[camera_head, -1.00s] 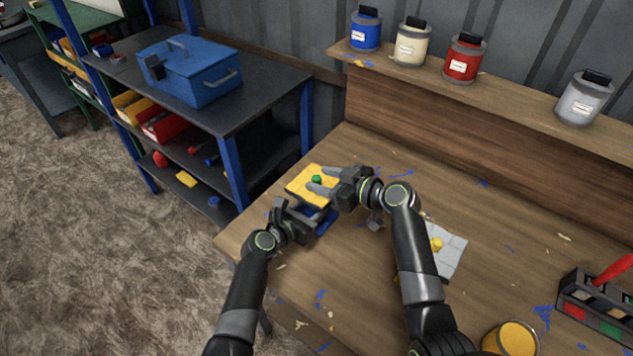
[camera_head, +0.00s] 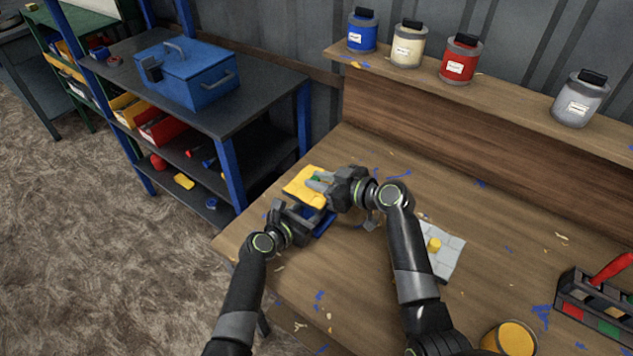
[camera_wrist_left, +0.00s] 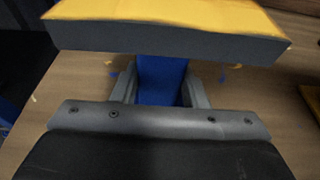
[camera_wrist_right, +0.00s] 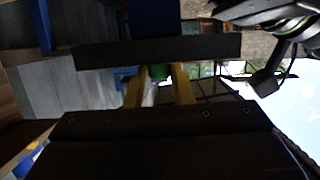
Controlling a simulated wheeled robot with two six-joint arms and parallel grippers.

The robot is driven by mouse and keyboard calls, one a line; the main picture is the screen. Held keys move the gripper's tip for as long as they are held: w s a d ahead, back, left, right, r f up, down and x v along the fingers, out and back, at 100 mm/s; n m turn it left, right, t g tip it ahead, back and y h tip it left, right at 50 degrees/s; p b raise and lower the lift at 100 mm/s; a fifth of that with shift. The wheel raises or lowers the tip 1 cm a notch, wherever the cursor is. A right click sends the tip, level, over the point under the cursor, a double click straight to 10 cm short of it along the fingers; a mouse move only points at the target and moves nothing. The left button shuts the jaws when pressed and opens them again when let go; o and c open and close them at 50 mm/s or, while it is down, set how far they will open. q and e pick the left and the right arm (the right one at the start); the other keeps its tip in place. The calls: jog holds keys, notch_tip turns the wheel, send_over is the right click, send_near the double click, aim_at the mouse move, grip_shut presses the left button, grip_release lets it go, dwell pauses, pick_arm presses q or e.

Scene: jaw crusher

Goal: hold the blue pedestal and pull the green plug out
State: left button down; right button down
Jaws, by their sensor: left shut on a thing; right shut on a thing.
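The blue pedestal (camera_head: 320,224) stands on the wooden bench under a yellow-topped plate (camera_head: 300,188). In the left wrist view the pedestal (camera_wrist_left: 160,80) is between the fingers of my left gripper (camera_wrist_left: 160,92), which is shut on it below the plate (camera_wrist_left: 170,18). The green plug (camera_head: 315,178) is at the plate's top, partly hidden by the fingers of my right gripper (camera_head: 319,182). In the right wrist view the plug (camera_wrist_right: 160,71) is between these fingers, which are shut on it. I cannot tell how deep the plug sits.
A grey tiled pad (camera_head: 446,256) with a yellow piece (camera_head: 434,244) lies right of the right forearm. An orange-topped can (camera_head: 512,340) and a tool rack (camera_head: 600,312) stand further right. Several paint cans line the back ledge (camera_head: 500,105).

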notch_tip(320, 180, up, 10)
dwell(0.4)
pick_arm(q)
jog(key=c, duration=0.8)
grip_release()
jog(key=shift+o, duration=0.2)
jog(key=v, duration=1.2)
